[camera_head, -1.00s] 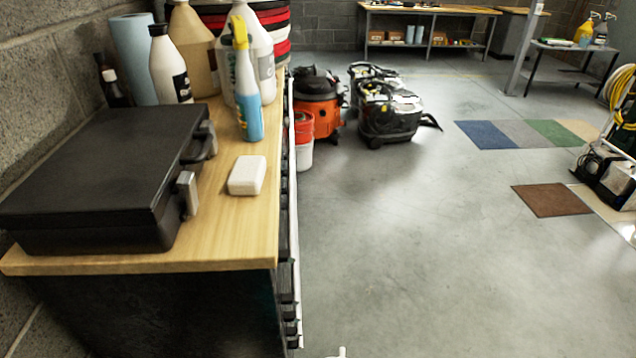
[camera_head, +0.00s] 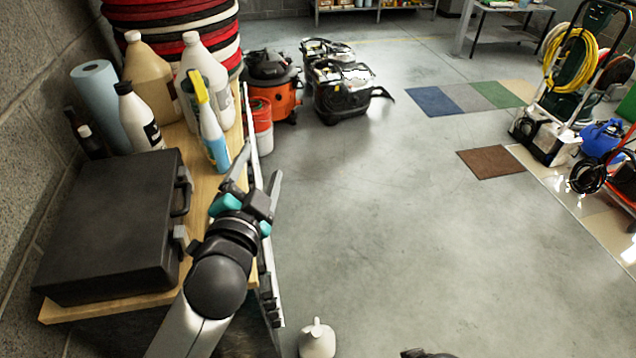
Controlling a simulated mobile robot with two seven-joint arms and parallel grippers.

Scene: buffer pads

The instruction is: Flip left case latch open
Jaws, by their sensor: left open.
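A closed black case (camera_head: 110,225) lies flat on the wooden worktop at the left. Its front side, with a black handle (camera_head: 184,196), faces right. A grey near latch (camera_head: 181,242) stands out from that side, and a far latch (camera_head: 184,173) shows beyond the handle. Both latches are too small to tell their exact state. My left gripper (camera_head: 258,168) is over the worktop's right edge, to the right of the handle. Its fingers are spread and empty, pointing away from me, apart from the case.
A blue spray bottle (camera_head: 213,140), a white bottle (camera_head: 138,118), jugs and a blue roll (camera_head: 101,105) stand behind the case. The worktop (camera_head: 120,308) has a narrow free strip before the latches. A white jug (camera_head: 317,340) is on the open floor.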

